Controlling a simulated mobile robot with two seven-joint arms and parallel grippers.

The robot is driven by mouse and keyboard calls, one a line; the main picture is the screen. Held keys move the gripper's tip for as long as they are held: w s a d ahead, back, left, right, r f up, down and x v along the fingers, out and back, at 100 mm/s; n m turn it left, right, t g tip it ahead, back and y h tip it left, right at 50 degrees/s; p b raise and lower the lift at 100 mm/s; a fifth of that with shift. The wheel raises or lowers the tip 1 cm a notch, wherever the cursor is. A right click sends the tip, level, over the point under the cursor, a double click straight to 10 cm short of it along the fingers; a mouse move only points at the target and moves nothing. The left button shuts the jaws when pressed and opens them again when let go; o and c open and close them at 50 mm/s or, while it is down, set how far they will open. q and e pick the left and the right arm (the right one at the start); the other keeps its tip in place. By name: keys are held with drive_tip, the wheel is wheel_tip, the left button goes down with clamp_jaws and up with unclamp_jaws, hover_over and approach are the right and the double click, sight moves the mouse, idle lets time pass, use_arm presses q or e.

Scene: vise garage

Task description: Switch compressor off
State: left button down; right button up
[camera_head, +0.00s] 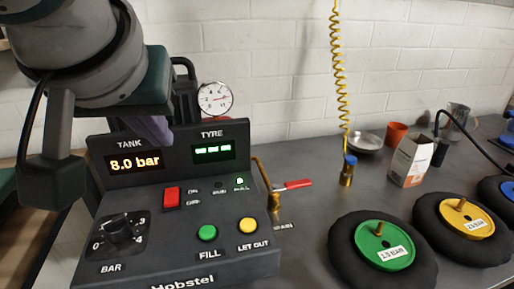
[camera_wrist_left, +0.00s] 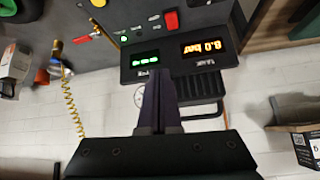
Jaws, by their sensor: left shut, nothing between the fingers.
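The compressor panel (camera_head: 155,273) stands on the grey bench, labelled Hobstel. Its tank display (camera_head: 135,162) reads 8.0 bar in orange; the tyre display (camera_head: 213,150) shows green dashes. The red switch (camera_head: 171,197) sits below them beside ON and OFF labels; which way it is set I cannot tell. It also shows upside down in the left wrist view (camera_wrist_left: 171,20). My left gripper (camera_head: 155,130) is shut and empty, in front of the upper panel between the TANK and TYRE labels. In the wrist view its fingers (camera_wrist_left: 160,85) point toward the panel, apart from the switch.
The panel also has a black dial (camera_head: 122,230), a green button (camera_head: 207,232) and a yellow button (camera_head: 247,226). A red-handled valve (camera_head: 298,184) is to its right. A gauge (camera_head: 215,98) stands behind. Wheels (camera_head: 383,246), a carton (camera_head: 410,160) and a coiled yellow hose (camera_head: 341,80) occupy the right.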

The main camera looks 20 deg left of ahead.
use_arm(q)
drive_tip(key=a+f+b, duration=0.1)
drive_tip(key=a+f+n+y+b, duration=0.1)
drive_tip(key=b, duration=0.1)
drive_tip(key=a+f+n+b, duration=0.1)
drive_tip(key=shift+w+f+y, duration=0.3)
drive_tip(key=shift+w+f, duration=0.1)
use_arm(e)
wheel_tip(320, 180, down, 7)
drive_tip(key=shift+r, duration=0.15)
use_arm(q)
drive_tip(key=b, duration=0.3)
hover_over(171, 196)
wheel_tip(171, 196, down, 7)
drive_tip(key=shift+s+f, duration=0.1)
drive_tip(key=shift+s, duration=0.05)
wheel_tip(171, 196, down, 2)
drive_tip(key=shift+f+b, duration=0.2)
drive_tip(key=shift+b, duration=0.1)
drive_tip(key=shift+f, duration=0.7)
use_arm(e)
drive_tip(key=shift+a+f, duration=0.1)
drive_tip(key=shift+f, duration=1.6)
use_arm(q)
drive_tip(key=shift+d, duration=0.1)
use_arm(e)
drive_tip(key=shift+r, duration=0.15)
